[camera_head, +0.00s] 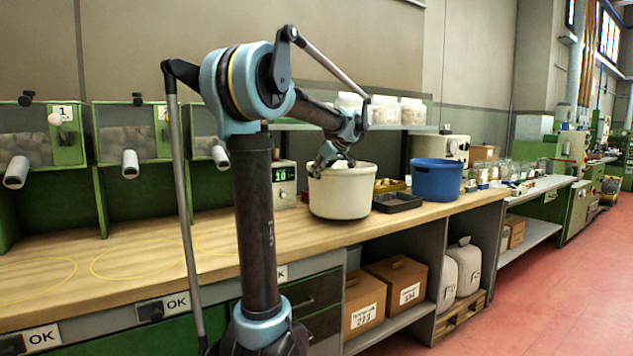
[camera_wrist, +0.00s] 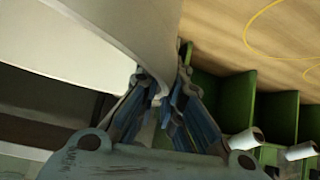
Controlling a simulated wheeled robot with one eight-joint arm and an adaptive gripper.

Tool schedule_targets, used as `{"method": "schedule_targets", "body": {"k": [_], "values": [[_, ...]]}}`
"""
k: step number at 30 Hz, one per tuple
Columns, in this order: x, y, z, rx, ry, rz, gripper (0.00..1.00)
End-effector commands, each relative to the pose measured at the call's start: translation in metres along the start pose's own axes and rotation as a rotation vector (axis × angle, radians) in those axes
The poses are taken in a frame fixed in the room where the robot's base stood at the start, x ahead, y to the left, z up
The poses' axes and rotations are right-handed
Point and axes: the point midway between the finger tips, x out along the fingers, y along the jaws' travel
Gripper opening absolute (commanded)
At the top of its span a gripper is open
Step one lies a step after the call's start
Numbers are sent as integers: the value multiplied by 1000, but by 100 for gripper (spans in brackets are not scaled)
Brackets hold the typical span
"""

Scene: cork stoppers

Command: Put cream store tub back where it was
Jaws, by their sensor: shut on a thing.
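The cream store tub (camera_head: 340,193) is at the bench, in front of the shelf and left of the blue tub. It looks upright; I cannot tell whether its base touches the bench top. My gripper (camera_head: 328,166) is at the tub's upper left rim and is shut on it. In the wrist view the cream tub (camera_wrist: 135,30) fills the upper left, and my gripper (camera_wrist: 158,98) has its fingers on either side of the tub's wall at the rim. Yellow outlined rings (camera_head: 135,259) are marked on the bench top at the left.
A blue tub (camera_head: 436,180) and a dark tray (camera_head: 397,202) stand right of the cream tub. Green dispensers (camera_head: 127,133) with white spouts line the back left. A device with a green display (camera_head: 285,178) stands behind. The left bench top (camera_head: 190,245) is clear.

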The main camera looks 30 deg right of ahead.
Motion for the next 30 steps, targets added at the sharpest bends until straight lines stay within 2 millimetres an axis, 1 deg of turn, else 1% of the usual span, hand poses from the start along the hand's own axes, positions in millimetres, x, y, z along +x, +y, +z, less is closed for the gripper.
{"method": "schedule_targets", "body": {"k": [3,6,13,14,15,16,26,30], "values": [[12,0,12,0,0,0,0],[18,-1,20,0,0,0,0],[20,-2,22,0,0,0,0],[20,-2,22,0,0,0,14],[20,-2,22,0,0,0,23],[20,-2,22,0,0,0,28],[20,-2,21,0,0,0,28],[12,-2,21,0,0,-1,28]]}}
